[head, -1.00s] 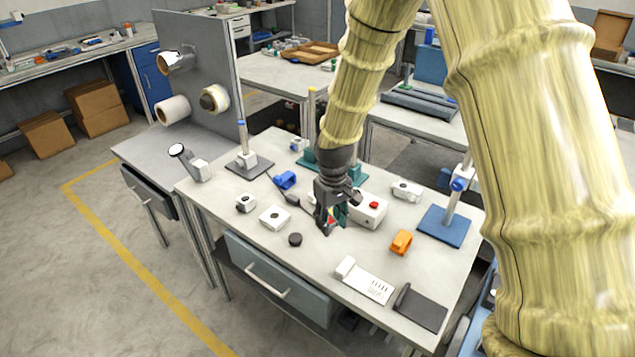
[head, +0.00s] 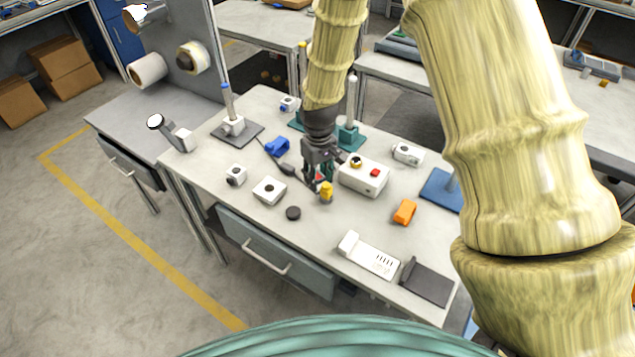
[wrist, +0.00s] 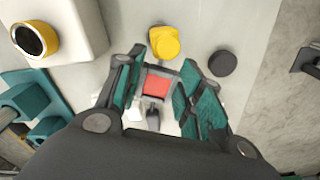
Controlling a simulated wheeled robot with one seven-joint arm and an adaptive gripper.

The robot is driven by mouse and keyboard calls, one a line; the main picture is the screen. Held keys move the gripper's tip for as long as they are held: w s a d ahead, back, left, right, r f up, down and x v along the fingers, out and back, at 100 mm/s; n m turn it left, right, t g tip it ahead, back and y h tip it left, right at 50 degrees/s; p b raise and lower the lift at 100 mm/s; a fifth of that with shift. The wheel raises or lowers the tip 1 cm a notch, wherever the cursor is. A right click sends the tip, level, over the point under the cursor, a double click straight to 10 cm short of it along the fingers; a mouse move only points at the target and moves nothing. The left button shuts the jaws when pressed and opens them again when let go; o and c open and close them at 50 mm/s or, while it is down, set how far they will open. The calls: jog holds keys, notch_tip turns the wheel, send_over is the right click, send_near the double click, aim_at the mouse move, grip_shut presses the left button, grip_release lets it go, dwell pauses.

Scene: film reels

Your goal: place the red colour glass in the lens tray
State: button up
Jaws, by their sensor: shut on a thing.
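My gripper (head: 318,186) is above the middle of the table in the head view. In the wrist view its teal-padded fingers (wrist: 156,92) are closed on the red colour glass (wrist: 156,86), a small red square in a pale grey frame. In the head view the glass is mostly hidden by the fingers. I cannot tell for sure which thing is the lens tray. A white slotted piece (head: 372,258) and a dark flat piece with a raised edge (head: 430,283) lie near the table's front right, apart from my gripper.
A yellow knob-like piece (head: 326,192) stands close to my gripper, with a black disc (head: 293,213) nearby. An orange piece (head: 405,211) lies farther right.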

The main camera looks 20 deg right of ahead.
aim_at(317, 193)
jog(key=w+f, duration=0.2)
jog(key=f, duration=0.1)
jog(key=shift+w+f, duration=0.2)
jog(key=shift+s+f+p, duration=0.6)
jog(key=shift+f, duration=0.25)
jog(key=shift+w+a+f, duration=0.1)
jog(key=shift+w+f, duration=0.3)
jog(key=shift+f, duration=0.05)
jog(key=shift+s, duration=0.2)
jog(key=o, duration=0.9)
jog(key=shift+w+f, duration=0.15)
jog(key=shift+r, duration=0.35)
